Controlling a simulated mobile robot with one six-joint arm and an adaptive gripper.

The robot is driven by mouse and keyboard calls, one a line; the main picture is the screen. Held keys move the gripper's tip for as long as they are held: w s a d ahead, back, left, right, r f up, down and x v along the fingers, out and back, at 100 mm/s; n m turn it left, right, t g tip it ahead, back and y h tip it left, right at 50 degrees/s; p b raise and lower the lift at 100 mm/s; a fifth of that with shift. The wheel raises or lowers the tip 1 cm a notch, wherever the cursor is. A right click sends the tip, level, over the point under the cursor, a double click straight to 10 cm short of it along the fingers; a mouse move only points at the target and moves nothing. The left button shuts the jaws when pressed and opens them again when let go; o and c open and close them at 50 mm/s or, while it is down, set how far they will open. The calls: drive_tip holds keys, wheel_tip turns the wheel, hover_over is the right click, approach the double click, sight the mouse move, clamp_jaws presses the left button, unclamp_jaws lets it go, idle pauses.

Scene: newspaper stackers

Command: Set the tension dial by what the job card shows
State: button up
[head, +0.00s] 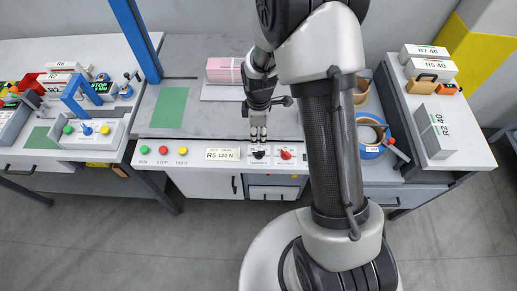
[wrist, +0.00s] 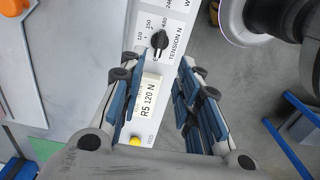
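The tension dial (wrist: 158,39) is a black knob on a white panel marked TENSION N, with 120 and 150 legible on its scale. I cannot tell surely which mark it points to. In the head view the dial (head: 259,154) sits on the bench's front panel. The job card (wrist: 150,95) reads R5 120 N; in the head view the card (head: 222,154) is left of the dial. My gripper (wrist: 158,82) is open and empty, its fingers apart on both sides of the panel strip. In the head view my gripper (head: 258,136) hangs just above the dial.
A red knob (head: 286,154) is right of the dial. Green, red and yellow buttons (head: 163,150) are left of the card. A pink paper stack (head: 224,70) lies behind. A blue-rimmed round container (head: 371,134) and a side table (head: 467,150) with labelled boxes stand right.

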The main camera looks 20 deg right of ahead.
sight(259, 151)
wheel_tip(259, 151, down, 11)
drive_tip(key=shift+f+b, duration=0.1)
drive_tip(key=shift+b, duration=1.05)
drive_tip(key=shift+c, duration=0.3)
clamp_jaws()
